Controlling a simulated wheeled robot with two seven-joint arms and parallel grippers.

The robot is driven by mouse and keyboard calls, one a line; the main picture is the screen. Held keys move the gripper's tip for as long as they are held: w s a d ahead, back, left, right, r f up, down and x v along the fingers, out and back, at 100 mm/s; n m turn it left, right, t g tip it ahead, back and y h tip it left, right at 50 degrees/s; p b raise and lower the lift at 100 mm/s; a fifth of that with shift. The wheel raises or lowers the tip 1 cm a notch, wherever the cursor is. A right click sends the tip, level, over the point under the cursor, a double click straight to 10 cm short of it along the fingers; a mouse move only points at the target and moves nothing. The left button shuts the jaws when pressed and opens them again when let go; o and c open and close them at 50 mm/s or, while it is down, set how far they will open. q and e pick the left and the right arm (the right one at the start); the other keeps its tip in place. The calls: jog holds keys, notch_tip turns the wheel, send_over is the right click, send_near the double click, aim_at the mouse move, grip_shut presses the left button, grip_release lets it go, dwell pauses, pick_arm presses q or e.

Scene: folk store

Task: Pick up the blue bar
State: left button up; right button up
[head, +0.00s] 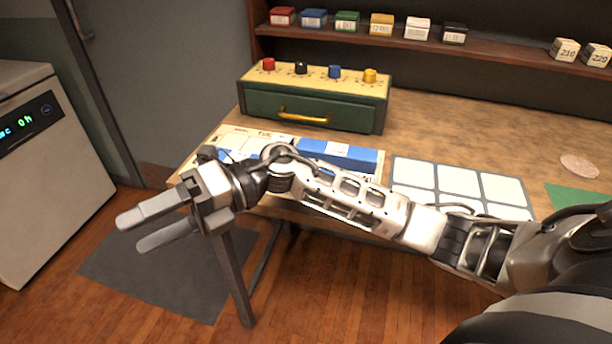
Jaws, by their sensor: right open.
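The blue bar (350,155) lies on the wooden table near its front edge, below the green drawer box. It is a long blue block with a white label on top. My right arm crosses in front of it and hides part of its lower side. My right gripper (139,232) points left, past the table's left end and over the floor. It is open and empty, well to the left of the bar and apart from it. My left gripper is not in view.
A green drawer box (330,113) with coloured knobs stands behind the bar. A white grid panel (455,187) lies right of it, and a printed sheet (240,140) left of it. A shelf (400,42) holds several small boxes. A white appliance (40,160) stands at left.

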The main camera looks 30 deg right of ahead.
jog(key=w+d+r+n+t+h, duration=0.15)
jog(key=w+d+h, duration=0.25)
jog(key=d+h, duration=0.75)
jog(key=w+d+r+n+h, duration=0.3)
jog(key=d+h, duration=0.4)
jog(key=d, duration=0.9)
jog(key=shift+m+y, duration=0.25)
jog(key=shift+m, duration=0.4)
jog(key=f, duration=0.5)
jog(key=w+f, duration=0.1)
jog(key=f, duration=0.2)
jog(key=shift+d+f, duration=0.25)
jog(key=shift+d, duration=0.1)
jog(key=shift+d+f+p, duration=0.2)
jog(key=shift+f+p, duration=0.3)
jog(key=shift+f, duration=2.75)
jog(key=c, duration=1.1)
